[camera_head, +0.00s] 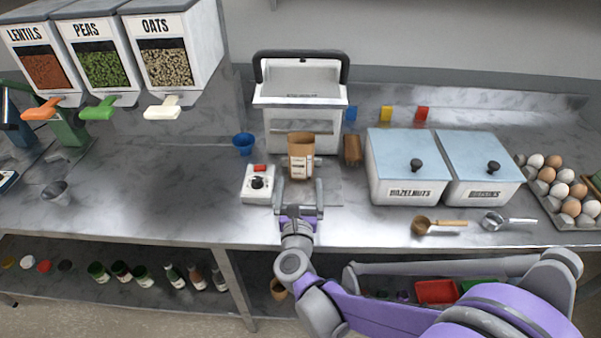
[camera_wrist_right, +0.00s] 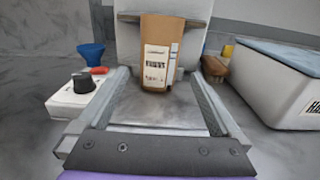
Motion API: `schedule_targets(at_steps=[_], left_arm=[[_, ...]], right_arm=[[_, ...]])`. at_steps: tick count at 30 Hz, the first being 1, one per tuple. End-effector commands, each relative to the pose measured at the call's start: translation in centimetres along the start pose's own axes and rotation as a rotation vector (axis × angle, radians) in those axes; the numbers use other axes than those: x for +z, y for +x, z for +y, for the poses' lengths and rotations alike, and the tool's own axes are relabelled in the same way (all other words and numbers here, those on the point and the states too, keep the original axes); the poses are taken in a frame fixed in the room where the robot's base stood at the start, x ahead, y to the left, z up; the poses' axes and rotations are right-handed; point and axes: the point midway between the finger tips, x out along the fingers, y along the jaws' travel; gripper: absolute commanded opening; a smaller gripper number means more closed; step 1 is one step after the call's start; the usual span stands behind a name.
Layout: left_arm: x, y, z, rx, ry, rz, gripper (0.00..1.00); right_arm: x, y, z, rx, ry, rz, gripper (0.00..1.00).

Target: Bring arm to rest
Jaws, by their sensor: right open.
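My right gripper (camera_head: 299,196) is open and empty above the front of the metal counter. Its two fingers point away from me toward a brown kraft bag (camera_head: 301,157) with a white label. In the right wrist view the open fingers (camera_wrist_right: 163,88) frame bare metal, and the upright bag (camera_wrist_right: 160,55) stands just beyond them, apart from the fingers. The bag stands in front of a white machine with a dark handle (camera_head: 300,95). My right arm reaches in from the lower right. My left gripper is not in view.
A white box with a dark knob (camera_head: 259,184) is close left of the gripper, with a blue cup (camera_head: 243,143) behind. Two lidded bins (camera_head: 407,190), a brass scoop (camera_head: 424,226), a metal scoop (camera_head: 494,221) and eggs (camera_head: 570,206) stand right.

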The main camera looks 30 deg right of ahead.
Motion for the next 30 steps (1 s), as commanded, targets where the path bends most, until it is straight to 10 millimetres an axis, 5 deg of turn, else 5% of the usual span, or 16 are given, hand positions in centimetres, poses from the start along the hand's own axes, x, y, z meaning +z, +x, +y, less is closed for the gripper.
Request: schedule_targets(at_steps=[6,22,26,30], left_arm=[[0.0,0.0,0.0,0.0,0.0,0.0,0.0],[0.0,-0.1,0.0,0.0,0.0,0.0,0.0],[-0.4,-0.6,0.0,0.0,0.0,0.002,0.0],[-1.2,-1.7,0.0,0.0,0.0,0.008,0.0]], right_arm=[[0.0,-1.5,0.0,0.0,0.001,0.0,1.0],[0.3,-1.5,0.3,0.016,-0.025,-0.003,1.0],[2.3,-2.2,2.5,0.144,-0.256,-0.035,1.0],[4.5,-5.1,7.1,0.425,-0.824,-0.139,1.0]])
